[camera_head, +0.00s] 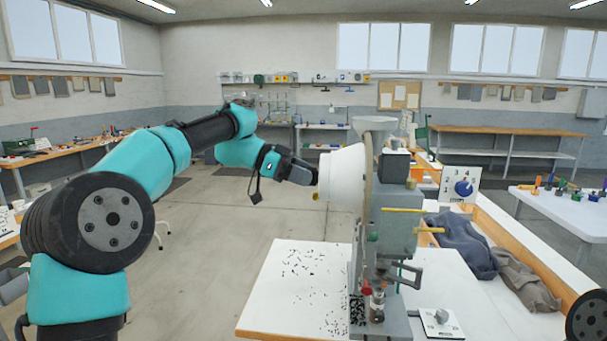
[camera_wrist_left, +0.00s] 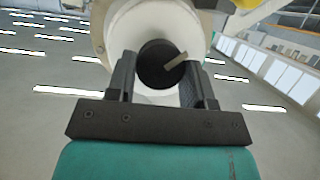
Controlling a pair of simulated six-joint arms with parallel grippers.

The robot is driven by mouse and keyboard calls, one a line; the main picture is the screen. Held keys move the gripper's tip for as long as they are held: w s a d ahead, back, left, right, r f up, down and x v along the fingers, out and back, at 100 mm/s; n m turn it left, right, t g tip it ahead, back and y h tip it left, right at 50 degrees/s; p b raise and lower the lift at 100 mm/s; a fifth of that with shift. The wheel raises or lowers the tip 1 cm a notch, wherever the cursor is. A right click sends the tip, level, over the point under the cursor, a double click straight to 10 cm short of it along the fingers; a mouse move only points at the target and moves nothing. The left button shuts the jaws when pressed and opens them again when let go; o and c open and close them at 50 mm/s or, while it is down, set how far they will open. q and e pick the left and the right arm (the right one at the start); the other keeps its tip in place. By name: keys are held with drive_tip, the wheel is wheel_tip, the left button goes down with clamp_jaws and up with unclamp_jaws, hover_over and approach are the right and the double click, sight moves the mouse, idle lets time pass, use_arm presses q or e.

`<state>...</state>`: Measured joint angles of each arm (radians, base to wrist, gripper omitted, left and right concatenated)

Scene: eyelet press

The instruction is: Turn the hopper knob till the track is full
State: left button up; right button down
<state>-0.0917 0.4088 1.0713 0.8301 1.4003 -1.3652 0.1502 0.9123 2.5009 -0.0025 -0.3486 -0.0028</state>
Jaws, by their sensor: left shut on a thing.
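The eyelet press (camera_head: 395,235) stands on a white-topped bench, with a white drum-shaped hopper (camera_head: 343,180) on its upper left side. My left gripper (camera_head: 314,176) reaches the hopper's outer face from the left. In the left wrist view, its two dark fingers (camera_wrist_left: 163,80) are on either side of a round black knob (camera_wrist_left: 155,68) with a pale pointer mark, in front of the white hopper (camera_wrist_left: 120,25). The gripper is shut on this knob. How full the track is, I cannot make out. My right gripper is outside the view.
Small dark pieces lie scattered on the white bench top (camera_head: 275,305). A dial panel (camera_head: 463,187) with a blue knob stands behind the press. Dark and brown cloths (camera_head: 525,280) lie at the right. A small plate with a grey knob (camera_head: 441,317) is in front. Floor left of the bench is clear.

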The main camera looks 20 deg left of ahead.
use_arm(q)
drive_tip(key=shift+s+m+t, duration=0.1)
drive_tip(key=shift+m+t, duration=0.4)
drive_tip(key=shift+m, duration=0.2)
drive_tip(key=o, duration=0.9)
drive_tip(key=shift+a, duration=0.1)
drive_tip(key=v, duration=1.7)
drive_tip(key=shift+a, duration=0.1)
